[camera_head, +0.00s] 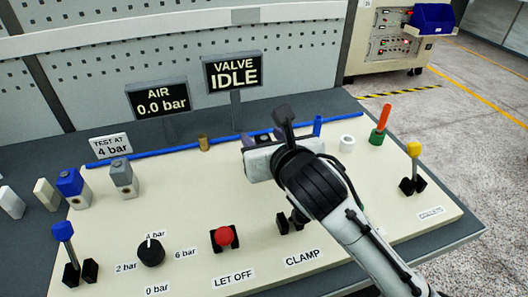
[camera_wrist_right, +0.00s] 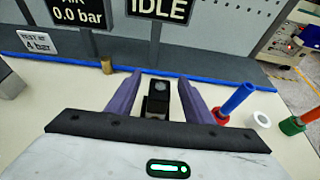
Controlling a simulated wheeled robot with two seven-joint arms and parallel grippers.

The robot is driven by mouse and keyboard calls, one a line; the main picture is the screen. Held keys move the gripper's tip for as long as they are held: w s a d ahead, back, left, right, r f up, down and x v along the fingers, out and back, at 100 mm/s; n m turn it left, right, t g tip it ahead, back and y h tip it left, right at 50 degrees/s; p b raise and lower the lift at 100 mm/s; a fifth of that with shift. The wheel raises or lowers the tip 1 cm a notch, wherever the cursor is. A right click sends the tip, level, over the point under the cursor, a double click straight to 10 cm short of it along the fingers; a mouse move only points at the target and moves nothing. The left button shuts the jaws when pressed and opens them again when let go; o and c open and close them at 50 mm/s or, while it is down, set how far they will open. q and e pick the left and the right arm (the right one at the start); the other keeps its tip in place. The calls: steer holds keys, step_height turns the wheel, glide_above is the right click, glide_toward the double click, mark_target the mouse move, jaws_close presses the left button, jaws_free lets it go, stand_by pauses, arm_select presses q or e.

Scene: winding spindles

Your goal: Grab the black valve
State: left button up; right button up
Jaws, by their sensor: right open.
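The black valve (camera_wrist_right: 157,103), a small dark block with a grey round face on top, stands between the two purple fingers of my right gripper in the right wrist view. In the head view only a dark bit of it (camera_head: 263,137) shows behind my gripper. My right gripper (camera_head: 264,134) is open, with a finger on each side of the valve. In the wrist view the gripper (camera_wrist_right: 160,86) has gaps beside the valve; I cannot tell whether either finger touches it. My left gripper is not in view.
A blue valve (camera_head: 73,188) and a grey valve (camera_head: 122,178) stand left on the cream panel (camera_head: 190,195). A brass fitting (camera_head: 204,143) is behind. A white ring (camera_head: 347,144), red-green post (camera_head: 380,125) and yellow-topped lever (camera_head: 413,160) are right. Signs read AIR 0.0 bar and VALVE IDLE.

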jaws_close()
